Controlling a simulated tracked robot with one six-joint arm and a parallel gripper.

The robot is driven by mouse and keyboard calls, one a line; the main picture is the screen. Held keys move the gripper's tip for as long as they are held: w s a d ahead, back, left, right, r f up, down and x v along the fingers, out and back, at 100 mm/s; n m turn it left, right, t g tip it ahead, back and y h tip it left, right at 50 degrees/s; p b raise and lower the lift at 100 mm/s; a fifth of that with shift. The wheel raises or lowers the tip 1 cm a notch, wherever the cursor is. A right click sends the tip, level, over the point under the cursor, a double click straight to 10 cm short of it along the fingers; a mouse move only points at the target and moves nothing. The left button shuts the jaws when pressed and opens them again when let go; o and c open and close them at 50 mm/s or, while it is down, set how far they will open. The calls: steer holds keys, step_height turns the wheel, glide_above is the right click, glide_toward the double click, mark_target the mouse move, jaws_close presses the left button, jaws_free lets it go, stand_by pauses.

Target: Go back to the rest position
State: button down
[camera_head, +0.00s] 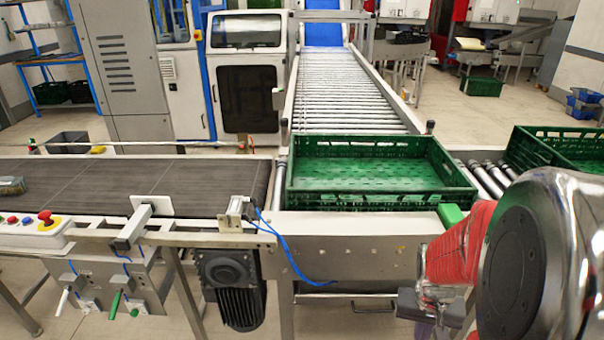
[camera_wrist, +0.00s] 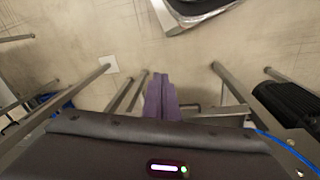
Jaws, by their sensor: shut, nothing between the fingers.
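My gripper (camera_wrist: 162,98) shows in the wrist view with its fingers pressed together and nothing between them. It points out over the bare floor (camera_wrist: 150,50), with metal stand legs to both sides. In the head view my arm fills the lower right, in front of the conveyor frame. The fingers cannot be made out clearly there. An empty green crate (camera_head: 300,192) sits on the rollers in the middle, apart from my arm.
A dark belt conveyor (camera_head: 130,185) runs to the left, with a small package (camera_head: 12,186) at its far left. A red stop button (camera_head: 45,216) is on its front edge. Another green crate (camera_head: 530,150) stands at the right. A motor (camera_head: 235,285) hangs below the frame.

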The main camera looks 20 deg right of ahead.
steer(key=a+r+n+t+y, duration=0.1)
steer(key=a+r+n+t, duration=0.4)
steer(key=a+r, duration=1.5)
steer(key=shift+w+a+r+n+t, duration=0.3)
steer(key=shift+w+a+n, duration=0.05)
steer(key=shift+a+n, duration=0.5)
